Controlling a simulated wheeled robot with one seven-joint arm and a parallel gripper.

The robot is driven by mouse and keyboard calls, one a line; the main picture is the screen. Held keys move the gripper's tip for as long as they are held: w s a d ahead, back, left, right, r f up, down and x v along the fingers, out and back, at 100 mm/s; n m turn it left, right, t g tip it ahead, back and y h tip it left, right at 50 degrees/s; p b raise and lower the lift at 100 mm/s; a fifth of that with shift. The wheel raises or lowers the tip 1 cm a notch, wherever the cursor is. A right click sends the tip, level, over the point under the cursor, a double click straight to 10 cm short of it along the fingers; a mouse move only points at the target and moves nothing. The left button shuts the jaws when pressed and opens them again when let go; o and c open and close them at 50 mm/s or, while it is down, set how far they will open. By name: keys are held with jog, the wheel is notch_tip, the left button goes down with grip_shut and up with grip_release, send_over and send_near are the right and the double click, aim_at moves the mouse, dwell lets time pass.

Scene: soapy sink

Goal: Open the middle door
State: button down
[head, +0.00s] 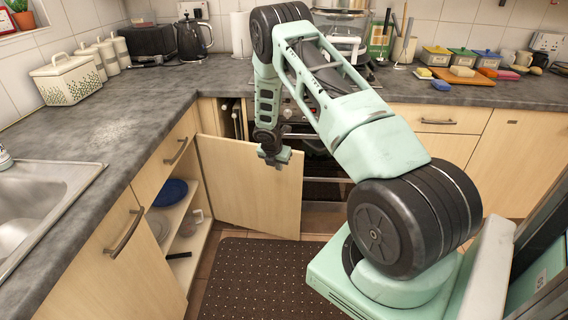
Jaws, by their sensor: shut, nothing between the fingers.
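The middle door (250,190) is a pale wooden cabinet door. It stands swung well out, and its broad face shows in the centre of the view. To its left the cabinet (192,228) is open, with its shelves showing. My gripper (276,157) is shut and empty. It points down in front of the upper part of the door, near its right side. I cannot tell whether it touches the door. My arm hides part of the oven and counter behind.
A blue plate (170,192) and other dishes lie on the open shelves. The grey counter (110,110) and sink (40,195) run along the left. An oven (325,140) stands behind the door. A brown dotted mat (265,275) covers clear floor in front.

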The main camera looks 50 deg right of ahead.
jog(key=v, duration=0.9)
jog(key=shift+r, duration=0.5)
jog(key=shift+s+d, duration=0.1)
jog(key=s+a+r+m+y, duration=0.1)
jog(key=s+a+r+m, duration=0.15)
jog(key=a+r, duration=0.75)
jog(key=s+a+r+m+y, duration=0.2)
jog(key=a+m, duration=0.2)
jog(key=a, duration=1.3)
jog(key=s+a+r+m+y, duration=0.1)
jog(key=s+a+r+m, duration=0.2)
jog(key=s+a, duration=0.6)
jog(key=s+a+r+m+g, duration=0.1)
jog(key=s+a+r+m, duration=0.3)
jog(key=s, duration=1.3)
jog(key=a, duration=0.4)
jog(key=shift+s+a+r+y, duration=0.15)
jog(key=shift+a+r+y, duration=0.1)
jog(key=shift+a+y, duration=0.15)
jog(key=shift+m, duration=0.25)
